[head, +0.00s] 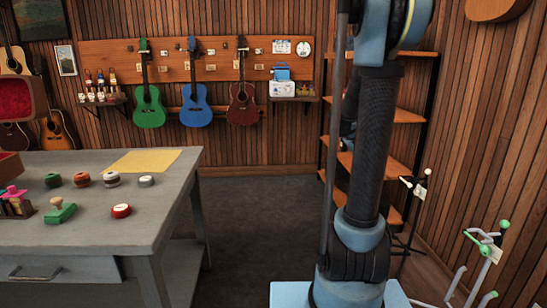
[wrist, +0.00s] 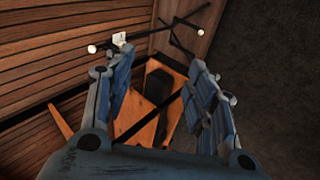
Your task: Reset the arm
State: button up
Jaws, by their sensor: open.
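My gripper (wrist: 160,108) shows in the wrist view with its two blue fingers spread well apart. It is open and nothing sits between the fingers. Behind the gap are orange wooden shelves (wrist: 140,125) with a dark object on them, and a dark stand with white tips (wrist: 170,28). In the head view my blue and black arm rises upright at the right of centre. Its upper end runs out of the top of the picture, and my gripper is not in that view.
A grey workbench (head: 165,222) with several small round items stands at left. Green, blue (head: 196,108) and red ukuleles hang on the back wall. Wooden shelves (head: 410,115) stand behind my arm. A stand with green tips (head: 485,240) is at lower right. Dark floor (head: 255,205) is clear between bench and arm.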

jog(key=s+a+f+y, duration=0.3)
jog(key=s+a, duration=0.7)
jog(key=s, duration=0.5)
jog(key=s+a+f+y, duration=0.4)
jog(key=s+a, duration=0.6)
jog(key=s, duration=0.5)
notch_tip(320, 180, down, 2)
jog(key=shift+s+f, duration=0.1)
jog(key=shift+s, duration=0.15)
